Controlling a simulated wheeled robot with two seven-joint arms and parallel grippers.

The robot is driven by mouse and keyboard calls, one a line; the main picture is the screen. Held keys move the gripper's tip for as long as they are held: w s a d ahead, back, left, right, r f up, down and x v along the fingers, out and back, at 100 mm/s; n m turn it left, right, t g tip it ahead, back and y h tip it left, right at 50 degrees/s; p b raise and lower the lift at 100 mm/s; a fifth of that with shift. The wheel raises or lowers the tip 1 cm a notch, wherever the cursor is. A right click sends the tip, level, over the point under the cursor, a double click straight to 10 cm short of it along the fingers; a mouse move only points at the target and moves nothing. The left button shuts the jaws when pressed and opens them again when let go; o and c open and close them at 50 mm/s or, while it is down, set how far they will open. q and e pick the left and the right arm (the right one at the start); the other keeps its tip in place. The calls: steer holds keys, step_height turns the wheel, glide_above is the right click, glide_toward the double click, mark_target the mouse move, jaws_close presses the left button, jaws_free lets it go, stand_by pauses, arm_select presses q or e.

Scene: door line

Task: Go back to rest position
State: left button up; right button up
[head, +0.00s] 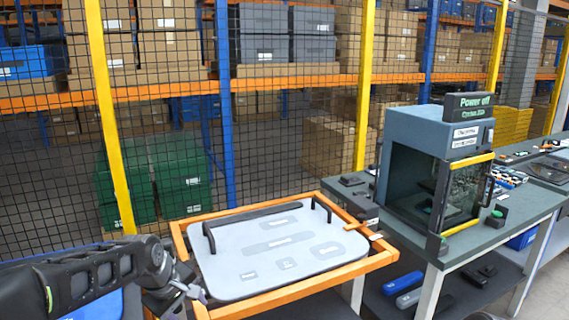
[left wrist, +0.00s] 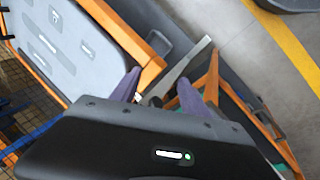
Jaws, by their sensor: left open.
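My left arm comes in from the lower left of the head view, and its gripper (head: 188,292) is beside the left front corner of an orange frame (head: 300,284). In the left wrist view the two fingers (left wrist: 157,92) are apart, so the gripper is open. A grey bar (left wrist: 182,68) shows beyond and between the fingertips; I cannot tell whether they touch it. My right gripper is not in view.
A dark bench (head: 480,226) on the right carries a box-shaped machine (head: 432,165) with a "Power off" sign (head: 468,106). A wire mesh fence with yellow posts (head: 110,120) stands behind, before shelves of boxes. The left wrist view shows open floor (left wrist: 240,50) with a yellow line.

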arm_select(q)
steer(key=s+d+f+m+h, duration=0.1)
steer(key=s+d+f+m, duration=0.2)
steer(key=f, duration=0.5)
steer(key=s+d+f+m, duration=0.2)
steer(key=s+d+f, duration=0.15)
steer(key=f, duration=0.45)
steer(key=s+d+f+m+h, duration=0.1)
steer(key=s+d+f+m, duration=0.2)
steer(key=f, duration=0.4)
steer(key=s+d+f+g, duration=0.2)
steer(key=s+f, duration=0.4)
steer(key=s, duration=0.5)
steer(key=s+d+f+g, duration=0.2)
steer(key=s+f, duration=0.4)
steer(key=s, duration=0.4)
steer(key=shift+s+d+f+m+h, duration=0.3)
steer(key=shift+s+d+f+m, duration=0.05)
steer(key=shift+m, duration=0.05)
